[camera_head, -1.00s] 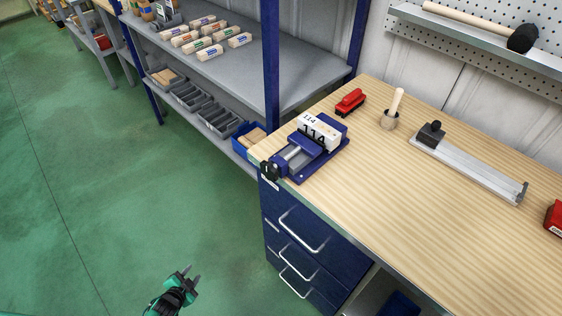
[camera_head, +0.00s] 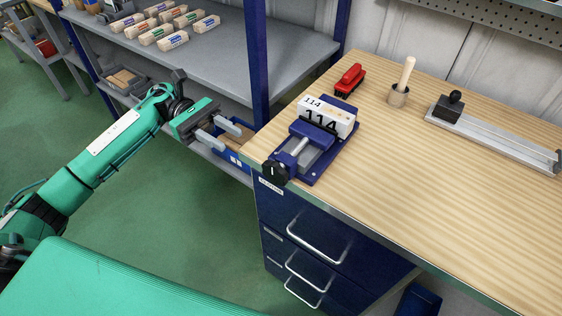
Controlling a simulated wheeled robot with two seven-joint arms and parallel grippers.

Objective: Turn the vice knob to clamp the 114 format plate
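A blue vice (camera_head: 318,158) sits on the near left corner of the wooden workbench. Its black knob (camera_head: 275,172) sticks out past the bench's front edge, at the lower left end of the vice. The white 114 format plate (camera_head: 326,117) stands at the far end of the vice, beside its jaw. I cannot tell whether the jaw touches it. My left gripper (camera_head: 230,136) is open and empty, left of the bench corner and up and to the left of the knob, apart from it. My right gripper is not in view.
On the workbench (camera_head: 440,190) are a red brush (camera_head: 350,79), a wooden-handled tool in a cup (camera_head: 400,85) and a metal rail with a black knob (camera_head: 490,130). A grey shelf (camera_head: 220,60) with several labelled blocks stands behind my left arm. Drawers (camera_head: 310,235) are below the vice.

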